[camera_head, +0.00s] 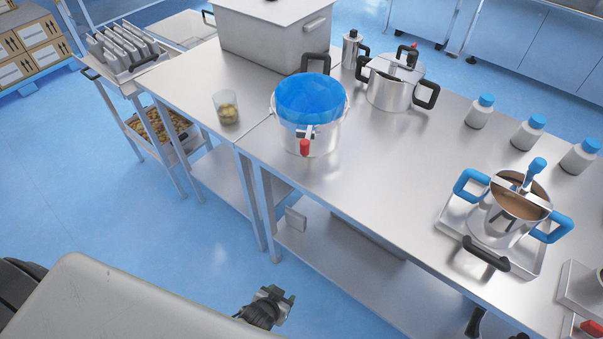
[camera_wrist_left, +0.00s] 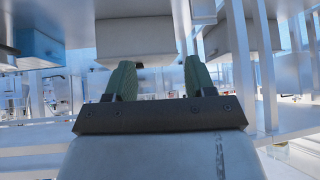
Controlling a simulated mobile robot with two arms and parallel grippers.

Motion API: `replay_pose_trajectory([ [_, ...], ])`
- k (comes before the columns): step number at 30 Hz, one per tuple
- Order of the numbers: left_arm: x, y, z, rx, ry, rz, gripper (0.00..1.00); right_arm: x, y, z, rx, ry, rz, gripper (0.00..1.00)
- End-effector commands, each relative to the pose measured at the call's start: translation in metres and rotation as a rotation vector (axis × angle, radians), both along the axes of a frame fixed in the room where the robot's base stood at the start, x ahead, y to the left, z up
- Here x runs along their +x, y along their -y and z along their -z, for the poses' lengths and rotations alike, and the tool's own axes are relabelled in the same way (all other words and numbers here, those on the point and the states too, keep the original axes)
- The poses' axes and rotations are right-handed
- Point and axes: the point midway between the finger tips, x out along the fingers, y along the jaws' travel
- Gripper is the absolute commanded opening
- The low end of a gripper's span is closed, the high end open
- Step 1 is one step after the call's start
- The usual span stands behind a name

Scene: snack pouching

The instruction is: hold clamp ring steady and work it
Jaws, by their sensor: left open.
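A steel bucket (camera_head: 318,140) with a blue liner (camera_head: 310,97) stands on the steel table. A clamp ring (camera_head: 287,121) appears to sit around its upper part, with a metal latch and a red-tipped lever (camera_head: 304,148) on the near side, pointing down. My left gripper (camera_head: 284,296) is low in front of the table, well apart from the bucket. In the left wrist view its two green fingers (camera_wrist_left: 158,82) are spread with nothing between them. My right gripper cannot be made out for sure; a dark part shows at the bottom right edge.
A clear cup (camera_head: 227,107) stands left of the bucket; a lidded pot (camera_head: 391,88) stands behind it on the right. A blue-handled pot (camera_head: 508,212) and several blue-capped bottles (camera_head: 480,111) are further right. The table's middle is clear. A lower shelf (camera_head: 340,258) lies under the tabletop.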

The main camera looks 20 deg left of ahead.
Motion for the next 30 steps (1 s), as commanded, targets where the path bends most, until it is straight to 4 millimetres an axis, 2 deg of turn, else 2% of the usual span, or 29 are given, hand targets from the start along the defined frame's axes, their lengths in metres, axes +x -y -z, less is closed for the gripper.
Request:
replay_pose_trajectory([
  [1, 0.031, 0.006, -0.038, -0.015, 0.095, -0.011, 0.55, 0.009, -0.006, -0.004, 0.008, 0.015, -0.001, 0.52],
  [3, 0.064, 0.011, -0.086, -0.030, 0.214, -0.029, 0.55, 0.014, -0.009, -0.007, 0.014, 0.026, -0.001, 0.52],
  [5, 0.089, 0.014, -0.130, -0.043, 0.317, -0.045, 0.55, 0.016, -0.011, -0.010, 0.015, 0.027, -0.001, 0.52],
  [6, 0.103, 0.015, -0.160, -0.052, 0.384, -0.058, 0.55, 0.015, -0.011, -0.011, 0.015, 0.027, -0.001, 0.52],
  [8, 0.120, 0.014, -0.205, -0.063, 0.481, -0.077, 0.55, 0.014, -0.011, -0.012, 0.016, 0.026, -0.001, 0.52],
  [9, 0.128, 0.013, -0.233, -0.069, 0.542, -0.089, 0.55, 0.014, -0.011, -0.014, 0.016, 0.025, -0.001, 0.52],
  [12, 0.140, 0.009, -0.296, -0.085, 0.672, -0.119, 0.55, 0.013, -0.012, -0.016, 0.016, 0.024, -0.001, 0.52],
  [15, 0.144, 0.003, -0.341, -0.092, 0.767, -0.142, 0.55, 0.013, -0.011, -0.017, 0.016, 0.022, -0.001, 0.52],
  [18, 0.144, 0.000, -0.368, -0.100, 0.824, -0.158, 0.55, 0.011, -0.011, -0.018, 0.015, 0.019, 0.000, 0.52],
  [21, 0.146, -0.002, -0.381, -0.101, 0.851, -0.164, 0.55, 0.008, -0.008, -0.018, 0.011, 0.014, 0.000, 0.52],
  [26, 0.162, -0.003, -0.384, -0.101, 0.856, -0.166, 0.55, 0.005, -0.004, -0.024, 0.006, 0.010, 0.001, 0.52],
  [30, 0.188, -0.003, -0.385, -0.100, 0.856, -0.164, 0.55, 0.006, -0.003, -0.031, 0.005, 0.010, 0.002, 0.52],
])
